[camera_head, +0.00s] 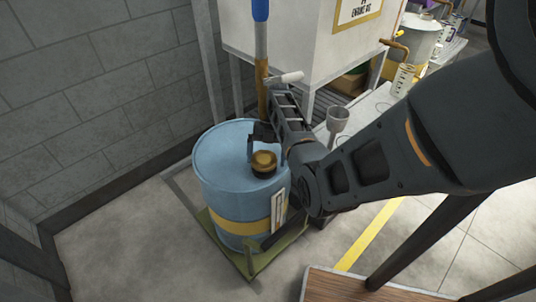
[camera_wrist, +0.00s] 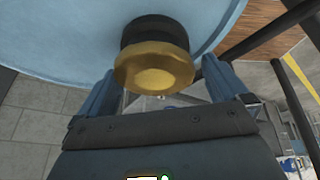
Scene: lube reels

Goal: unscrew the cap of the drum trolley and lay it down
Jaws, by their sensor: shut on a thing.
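The drum trolley carries a light blue drum (camera_head: 222,172) with a yellow band, upright on an olive-green base (camera_head: 272,254). A brass-coloured cap (camera_head: 264,160) sits at a black neck on the drum's top, near its front right. In the wrist view the cap (camera_wrist: 153,66) fills the middle, with the black neck (camera_wrist: 152,28) behind it. My gripper (camera_head: 268,143) is at the drum top with a finger on each side of the cap, shut on it. The fingers (camera_wrist: 157,78) show left and right of the cap in the wrist view. Whether the cap is loose cannot be told.
A pole with a blue grip (camera_head: 261,12) stands behind the drum. A white tank on a stand (camera_head: 290,40) is at the back, with a grey funnel (camera_head: 337,117) in front of it. A brown wooden top (camera_head: 345,287) is at the lower right. Bare floor (camera_head: 130,240) lies left of the drum.

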